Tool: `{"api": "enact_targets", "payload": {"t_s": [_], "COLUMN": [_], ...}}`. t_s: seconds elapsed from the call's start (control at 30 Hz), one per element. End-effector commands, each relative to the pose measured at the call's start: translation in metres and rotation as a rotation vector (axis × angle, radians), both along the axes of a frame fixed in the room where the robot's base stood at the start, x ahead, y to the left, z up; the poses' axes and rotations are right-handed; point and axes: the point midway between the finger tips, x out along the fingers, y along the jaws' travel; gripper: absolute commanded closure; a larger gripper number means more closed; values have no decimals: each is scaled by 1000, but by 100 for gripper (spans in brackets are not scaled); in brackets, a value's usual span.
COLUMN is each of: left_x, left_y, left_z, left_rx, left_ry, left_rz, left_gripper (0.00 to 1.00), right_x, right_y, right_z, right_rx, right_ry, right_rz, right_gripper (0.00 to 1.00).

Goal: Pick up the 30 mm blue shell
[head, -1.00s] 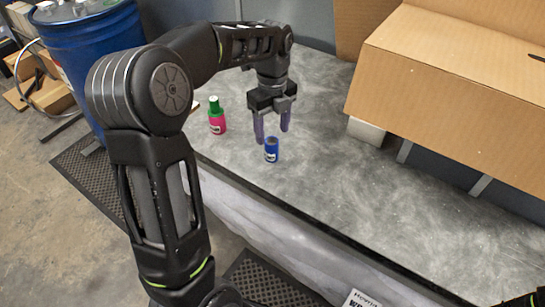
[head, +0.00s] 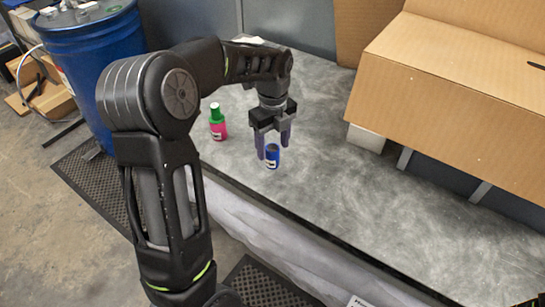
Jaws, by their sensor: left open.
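The blue shell (head: 272,157) is a small blue cylinder with a pale label. It stands upright on the grey tabletop near the front edge. My left gripper (head: 273,149) points down from above with its purple fingers apart. The fingertips are at or just behind the shell's upper part in the picture, one to its left and one to its right. I cannot tell whether they touch it. My right gripper is not in view; only a dark bit of arm shows at the bottom right corner.
A pink bottle with a green top (head: 217,122) stands left of the shell. A large cardboard box (head: 455,95) fills the back right, with a white block (head: 366,138) under its near corner. The grey table (head: 350,205) is clear to the front right. A blue drum (head: 95,70) stands beyond the table's left end.

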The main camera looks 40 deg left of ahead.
Motion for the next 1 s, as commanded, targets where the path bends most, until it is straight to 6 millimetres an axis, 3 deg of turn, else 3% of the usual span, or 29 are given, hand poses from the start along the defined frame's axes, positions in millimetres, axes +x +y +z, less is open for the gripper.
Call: {"api": "enact_targets", "payload": {"t_s": [0.33,0.93,1.0], "left_x": [-1,0,0], "left_y": [1,1,1], "left_z": [-43,-45,-45], "left_rx": [-1,0,0], "left_ry": [1,-1,-1], "left_rz": [0,0,0], "left_gripper": [41,41,45], "right_x": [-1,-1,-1], "right_y": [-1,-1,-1], "right_z": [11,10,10], "right_rx": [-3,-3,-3], "right_ry": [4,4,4], "right_rz": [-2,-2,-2], "right_gripper": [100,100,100]}}
